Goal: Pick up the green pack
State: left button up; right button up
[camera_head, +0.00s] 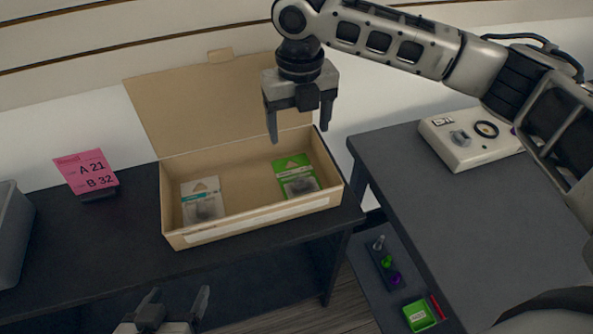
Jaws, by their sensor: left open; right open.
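A green pack (297,176) with a clear lower part lies in the right half of an open cardboard box (264,217). A pale pack (202,201) lies in the box's left half. My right gripper (299,131) is open and empty, fingers pointing down. In the picture it appears just above the green pack, in front of the raised lid; its exact height cannot be told. My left gripper (176,298) is open and empty at the bottom edge, in front of the dark table, partly cut off by the frame.
The box stands on a dark table (95,245) beside a pink sign (86,171) and a grey bin (12,235). At right, a grey table (465,215) holds a beige device (470,139). A low tray holds small parts and a green block (418,315).

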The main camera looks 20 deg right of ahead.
send_over(300, 176)
notch_tip(300, 176, down, 8)
jog(key=shift+s+a, duration=0.1)
jog(key=shift+f, duration=2.85)
jog(key=c, duration=1.1)
